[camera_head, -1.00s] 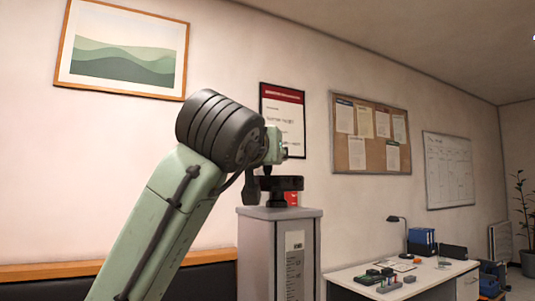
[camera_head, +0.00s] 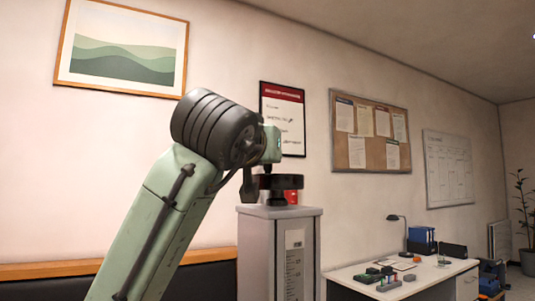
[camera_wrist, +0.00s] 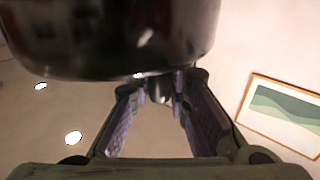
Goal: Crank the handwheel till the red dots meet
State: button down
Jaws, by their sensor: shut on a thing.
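The black handwheel (camera_head: 284,182) sits on top of a grey column in the head view. It also fills the top of the wrist view as a large dark round body (camera_wrist: 110,40). In the wrist view my gripper (camera_wrist: 160,98) has its fingers on either side of a small dark knob (camera_wrist: 159,88) by the wheel, and it is shut on it. In the head view my gripper is at the wheel's left side, partly hidden by my wrist.
The grey column (camera_head: 257,255) carries a ruler scale (camera_head: 294,265) on its front. A white desk (camera_head: 430,277) with small items stands to the right. A dark bench (camera_head: 190,280) runs along the wall.

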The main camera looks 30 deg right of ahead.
jog(key=shift+g, duration=0.3)
jog(key=m+g+h, duration=0.1)
jog(key=m+g, duration=0.1)
jog(key=d+m+g+h, duration=0.1)
jog(key=m+g+h, duration=0.1)
jog(key=g, duration=0.1)
jog(key=shift+h, duration=0.3)
jog(key=m+g, duration=0.1)
jog(key=m+g+h, duration=0.1)
jog(key=g, duration=0.1)
jog(key=d+m+g, duration=0.1)
jog(key=g, duration=0.1)
jog(key=shift+s+m, duration=0.3)
jog(key=shift+m, duration=0.1)
jog(key=m+g, duration=0.1)
jog(key=g, duration=0.1)
jog(key=m+g, duration=0.1)
jog(key=g, duration=0.1)
jog(key=m+g, duration=0.1)
jog(key=g, duration=0.1)
jog(key=shift+s+d+r+m, duration=0.1)
jog(key=shift+s+d+m, duration=0.2)
jog(key=shift+s, duration=0.1)
jog(key=shift+s+d+m+g+y, duration=0.15)
jog(key=shift+m+g+y, duration=0.35)
jog(key=shift+m+g, duration=0.55)
jog(key=shift+s+m+g+y, duration=0.25)
jog(key=shift+m+g+y, duration=0.35)
jog(key=shift+g, duration=0.85)
